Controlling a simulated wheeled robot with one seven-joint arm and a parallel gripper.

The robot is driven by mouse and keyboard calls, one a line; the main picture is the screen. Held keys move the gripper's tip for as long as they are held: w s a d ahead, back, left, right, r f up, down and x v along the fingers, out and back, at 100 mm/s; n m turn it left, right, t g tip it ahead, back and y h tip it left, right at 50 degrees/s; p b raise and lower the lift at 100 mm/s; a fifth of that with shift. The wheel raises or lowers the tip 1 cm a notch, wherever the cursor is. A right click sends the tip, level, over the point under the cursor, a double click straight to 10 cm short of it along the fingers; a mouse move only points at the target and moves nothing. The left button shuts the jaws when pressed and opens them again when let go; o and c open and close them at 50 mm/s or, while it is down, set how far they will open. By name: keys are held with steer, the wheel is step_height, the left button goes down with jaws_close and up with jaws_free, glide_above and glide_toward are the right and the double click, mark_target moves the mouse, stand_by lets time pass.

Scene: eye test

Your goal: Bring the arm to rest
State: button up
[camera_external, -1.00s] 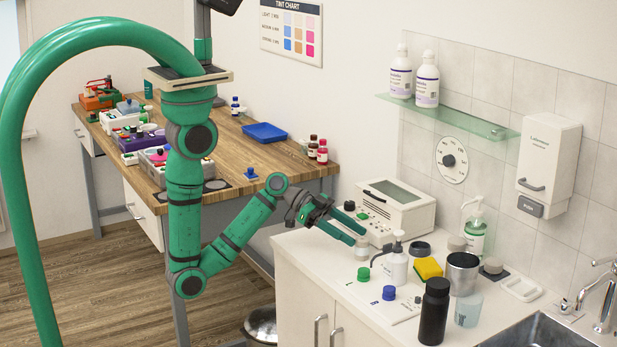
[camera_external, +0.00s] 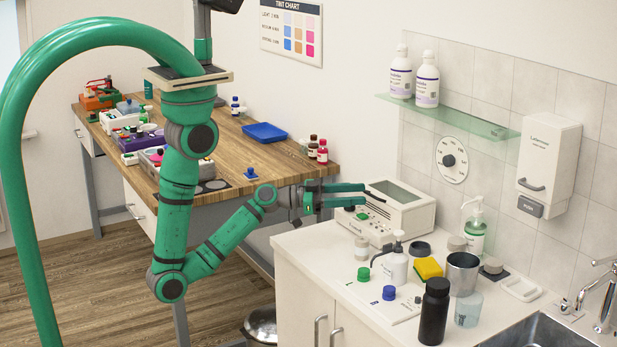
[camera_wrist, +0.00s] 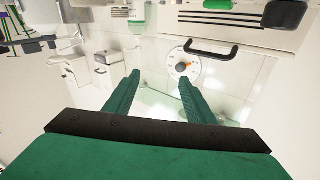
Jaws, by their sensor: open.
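My gripper (camera_external: 345,195) is open and empty. In the external view it points right, level, above the left end of the white counter and in front of the white device with a grey window (camera_external: 397,209).
The counter (camera_external: 334,268) holds a small lidded jar (camera_external: 361,249), a green cap (camera_external: 363,274), a blue cap (camera_external: 389,293), a pump bottle (camera_external: 397,266), a yellow sponge (camera_external: 429,268) and a black bottle (camera_external: 434,312). A wooden table (camera_external: 235,152) stands behind my arm.

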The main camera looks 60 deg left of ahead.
steer(key=s+a+f+n+t+y, duration=0.1)
steer(key=s+a+f+y, duration=0.25)
steer(key=a, duration=0.45)
steer(key=s+a+f+n+t+y, duration=0.1)
steer(key=s+a+f+n+y, duration=0.2)
steer(key=a, duration=0.5)
steer(key=s+a+f+y, duration=0.1)
steer(key=a+f+y, duration=0.2)
steer(key=a+y, duration=0.35)
steer(key=s+a+f+n+g, duration=0.1)
steer(key=s+f+n+g, duration=0.15)
steer(key=s+f, duration=0.45)
steer(key=s+f+n+g, duration=0.1)
steer(key=s+f+n, duration=0.35)
steer(key=s, duration=0.55)
steer(key=s+d+r+m+t+h, duration=0.1)
steer(key=d+r+m+h, duration=0.1)
steer(key=d+r, duration=0.4)
steer(key=d, duration=0.2)
steer(key=shift+s+d+m, duration=0.15)
steer(key=shift+d+m, duration=0.15)
steer(key=shift+d, duration=0.1)
steer(key=shift+t, duration=0.25)
